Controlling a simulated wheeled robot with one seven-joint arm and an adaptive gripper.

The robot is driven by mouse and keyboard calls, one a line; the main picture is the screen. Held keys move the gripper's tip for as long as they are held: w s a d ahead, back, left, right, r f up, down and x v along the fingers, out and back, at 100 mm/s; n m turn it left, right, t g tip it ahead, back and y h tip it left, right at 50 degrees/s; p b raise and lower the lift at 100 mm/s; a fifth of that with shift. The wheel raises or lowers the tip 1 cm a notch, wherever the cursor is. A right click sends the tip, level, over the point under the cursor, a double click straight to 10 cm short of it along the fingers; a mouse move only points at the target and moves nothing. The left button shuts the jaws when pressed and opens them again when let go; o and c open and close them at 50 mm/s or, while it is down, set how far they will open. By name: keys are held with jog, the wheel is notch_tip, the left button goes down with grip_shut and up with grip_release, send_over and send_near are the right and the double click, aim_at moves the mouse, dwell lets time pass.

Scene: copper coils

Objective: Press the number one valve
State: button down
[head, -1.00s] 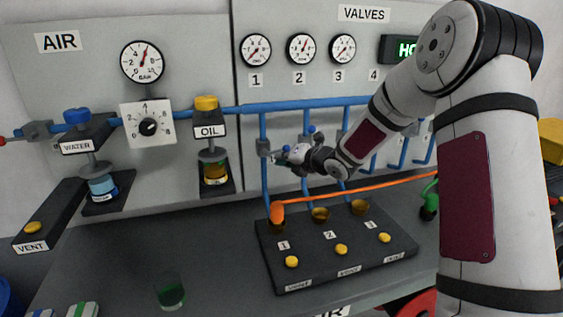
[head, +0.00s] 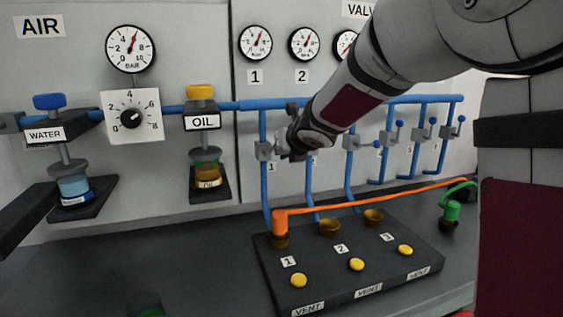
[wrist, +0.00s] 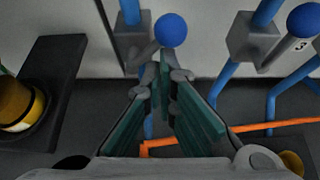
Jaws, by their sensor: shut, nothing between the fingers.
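The number one valve is a grey block (head: 264,151) on the leftmost blue vertical pipe, above a label "1". In the wrist view the block (wrist: 131,38) carries a lever with a blue ball (wrist: 171,30). My gripper (head: 284,143) is just right of the block in the head view and hides the lever and ball there. In the wrist view my gripper (wrist: 165,68) is shut and empty, its teal-padded fingertips together right at the lever, just below the ball. I cannot tell whether they touch.
The second valve's block (wrist: 252,38) and blue ball (wrist: 306,20) are to the right. An orange hose (head: 360,201) runs over the black vent panel (head: 323,270). The oil unit (head: 205,172) stands to the left. The front of the grey bench (head: 190,265) is mostly clear.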

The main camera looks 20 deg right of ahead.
jog(key=shift+a+r+n+h+b, duration=0.1)
jog(key=shift+a+n+h+b, duration=0.1)
jog(key=shift+n+h+b, duration=0.15)
jog(key=shift+r+n+h+b, duration=0.1)
jog(key=shift+n+h+b, duration=0.15)
jog(key=shift+b, duration=0.3)
jog(key=shift+a+r, duration=0.1)
jog(key=shift+a, duration=0.05)
jog(key=shift+a+r+n+h+b, duration=0.2)
jog(key=shift+a+n+h+b, duration=0.05)
jog(key=shift+n+h+b, duration=0.5)
jog(key=shift+r, duration=0.1)
jog(key=shift+r+p, duration=0.7)
jog(key=shift+p, duration=0.2)
